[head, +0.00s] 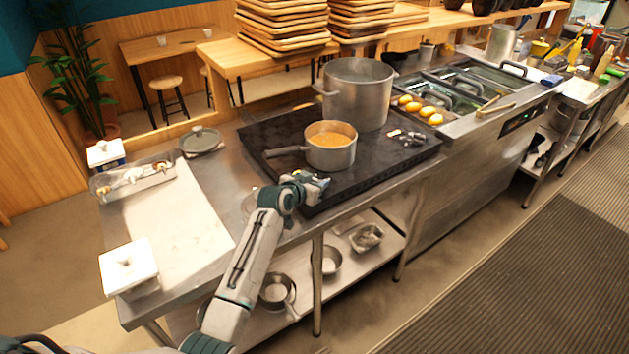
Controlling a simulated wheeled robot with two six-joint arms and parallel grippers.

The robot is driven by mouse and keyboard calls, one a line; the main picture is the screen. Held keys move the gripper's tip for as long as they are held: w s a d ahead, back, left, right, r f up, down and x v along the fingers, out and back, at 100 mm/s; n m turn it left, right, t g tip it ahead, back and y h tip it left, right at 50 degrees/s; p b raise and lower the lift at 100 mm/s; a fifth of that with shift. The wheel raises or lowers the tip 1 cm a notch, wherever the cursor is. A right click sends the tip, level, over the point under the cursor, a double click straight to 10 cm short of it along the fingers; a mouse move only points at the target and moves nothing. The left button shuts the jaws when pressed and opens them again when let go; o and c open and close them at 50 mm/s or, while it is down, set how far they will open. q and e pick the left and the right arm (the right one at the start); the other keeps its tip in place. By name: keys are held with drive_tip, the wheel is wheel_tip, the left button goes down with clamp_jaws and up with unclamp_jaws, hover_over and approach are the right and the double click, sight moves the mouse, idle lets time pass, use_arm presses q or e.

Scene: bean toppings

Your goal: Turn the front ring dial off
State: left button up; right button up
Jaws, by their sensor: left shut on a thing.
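The black cooktop (385,165) stands on the steel counter. A small saucepan (334,155) with orange-brown food in it sits on its front part, handle pointing left. A large steel pot (357,97) stands behind it. My left gripper (320,187) is at the cooktop's front edge, in front of the saucepan and apart from it. It is shut on the front ring dial, which the gripper itself mostly hides. The dial's setting cannot be made out. My right gripper is not in view.
A white board (170,225) and a white lidded box (128,267) lie on the counter at left. A dark lid (201,140) is behind. Several yellow-orange items (421,109) sit at the cooktop's back right. Metal bowls (277,291) stand on the lower shelf.

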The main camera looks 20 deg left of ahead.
use_arm(q)
drive_tip(key=y+p, duration=0.1)
drive_tip(key=n+p, duration=0.1)
drive_tip(key=shift+d+r+n+y+p, duration=0.25)
drive_tip(key=shift+n+y+p, duration=0.05)
drive_tip(key=shift+y, duration=0.1)
drive_tip(key=shift+n+y+p, duration=0.3)
drive_tip(key=shift+y, duration=0.1)
drive_tip(key=shift+d+f+n+y, duration=0.15)
drive_tip(key=shift+n+y, duration=0.25)
drive_tip(key=shift+f+n+y, duration=0.2)
drive_tip(key=shift+n+y, duration=0.2)
drive_tip(key=shift+y, duration=0.1)
drive_tip(key=n+y+b, duration=0.1)
drive_tip(key=b, duration=0.1)
drive_tip(key=n+y+b, duration=0.1)
drive_tip(key=b, duration=0.1)
drive_tip(key=n+y+b, duration=0.1)
drive_tip(key=y+b, duration=0.1)
drive_tip(key=b, duration=0.1)
drive_tip(key=shift+d+f+n+g, duration=0.2)
drive_tip(key=shift+d+n+g, duration=0.1)
drive_tip(key=shift+g, duration=0.1)
drive_tip(key=shift+w+r+n+g+y+b, duration=0.15)
drive_tip(key=shift+n+g+y+b, duration=0.25)
drive_tip(key=shift+b, duration=0.55)
drive_tip(key=shift+r, duration=0.1)
drive_tip(key=shift+n, duration=0.3)
drive_tip(key=o, duration=1)
